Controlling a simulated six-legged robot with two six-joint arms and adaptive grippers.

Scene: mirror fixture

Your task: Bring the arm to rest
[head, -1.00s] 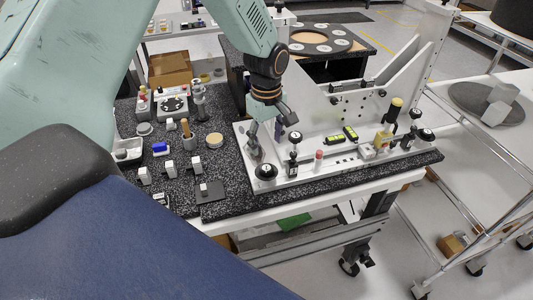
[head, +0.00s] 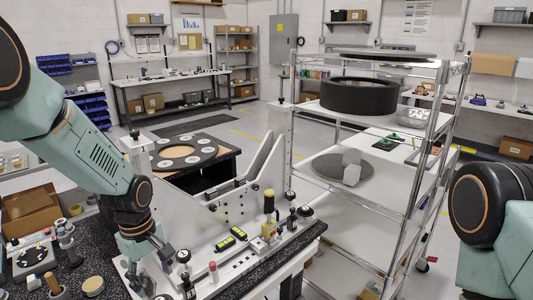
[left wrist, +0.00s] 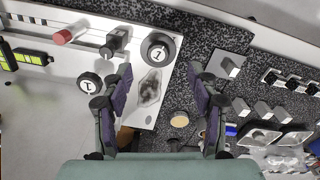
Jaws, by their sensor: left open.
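My left arm comes in from the left in the head view. Its left gripper (head: 150,266) is over the left end of the white mirror fixture (head: 232,262), fingers pointing down. In the left wrist view the two fingers of the left gripper (left wrist: 159,72) are spread wide with nothing between them. Below them are the fixture's white plate (left wrist: 62,112), a grey, mottled patch (left wrist: 150,88) on it and black knobs marked 1 (left wrist: 90,84). My right arm shows at the right edge of the head view; its gripper is out of view.
A wire-frame shelf cart (head: 407,215) stands at the right. Open floor lies behind.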

